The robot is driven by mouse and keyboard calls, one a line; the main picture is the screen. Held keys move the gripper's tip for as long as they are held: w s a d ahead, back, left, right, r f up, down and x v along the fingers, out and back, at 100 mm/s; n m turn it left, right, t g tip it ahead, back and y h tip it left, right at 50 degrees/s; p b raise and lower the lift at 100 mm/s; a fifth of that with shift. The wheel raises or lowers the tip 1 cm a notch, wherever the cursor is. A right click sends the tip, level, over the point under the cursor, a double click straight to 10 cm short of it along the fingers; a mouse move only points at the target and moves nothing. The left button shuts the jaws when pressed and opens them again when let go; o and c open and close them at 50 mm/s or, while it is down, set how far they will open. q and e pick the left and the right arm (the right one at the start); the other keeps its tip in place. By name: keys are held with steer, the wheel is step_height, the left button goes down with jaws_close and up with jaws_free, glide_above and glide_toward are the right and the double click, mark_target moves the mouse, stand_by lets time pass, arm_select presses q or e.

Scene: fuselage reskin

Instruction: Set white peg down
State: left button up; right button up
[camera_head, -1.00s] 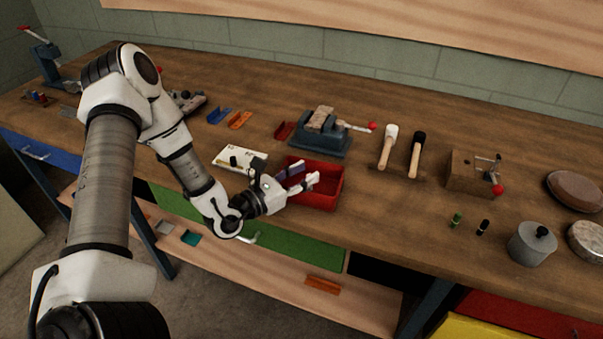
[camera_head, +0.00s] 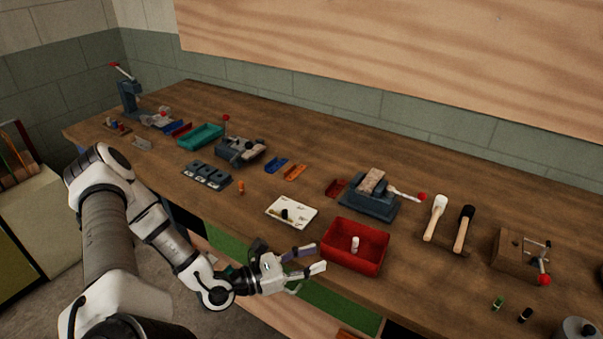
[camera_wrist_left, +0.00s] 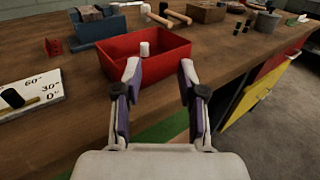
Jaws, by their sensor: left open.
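The white peg (camera_head: 355,243) stands upright in the red bin (camera_head: 343,262) near the front edge of the bench. In the left wrist view the peg (camera_wrist_left: 145,49) shows inside the red bin (camera_wrist_left: 162,74), clear of both fingers. My left gripper (camera_head: 319,257) is open and empty, just outside the bin's left side in the head view. In the left wrist view its fingertips (camera_wrist_left: 160,67) are spread in front of the bin's near wall. The peg's lower end is partly hidden by that wall in the wrist view. My right gripper is not in view.
A white angle-marked board (camera_head: 292,212) with a black peg lies left of the bin. A blue vise (camera_head: 369,199) stands behind it. Two mallets (camera_head: 447,222) lie to the right, with a wooden block (camera_head: 517,257) beyond. Bare bench top separates these things.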

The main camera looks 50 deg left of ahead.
arm_select(q)
steer(key=s+d+f+m+g+h, duration=0.3)
steer(key=s+d+f+m+g, duration=0.1)
steer(key=s+d+m+g, duration=0.35)
steer(key=s+d+f+m+g+h, duration=0.3)
steer(key=s+d+f+m+g, duration=0.3)
steer(key=d+g, duration=0.25)
steer(key=s+a+f+m+g+y, duration=0.5)
steer(key=s+a+m+g+y, duration=0.1)
steer(key=s+m+y, duration=0.25)
steer(key=w+d+f+m+t+y, duration=0.1)
steer(key=w+f+m+t+y, duration=0.2)
steer(key=m, duration=0.6)
steer(key=w+f+t, duration=0.1)
steer(key=w+t, duration=0.1)
steer(key=w, duration=0.1)
steer(key=shift+w+f, duration=0.2)
steer(key=shift+w, duration=0.05)
steer(key=shift+a, duration=0.1)
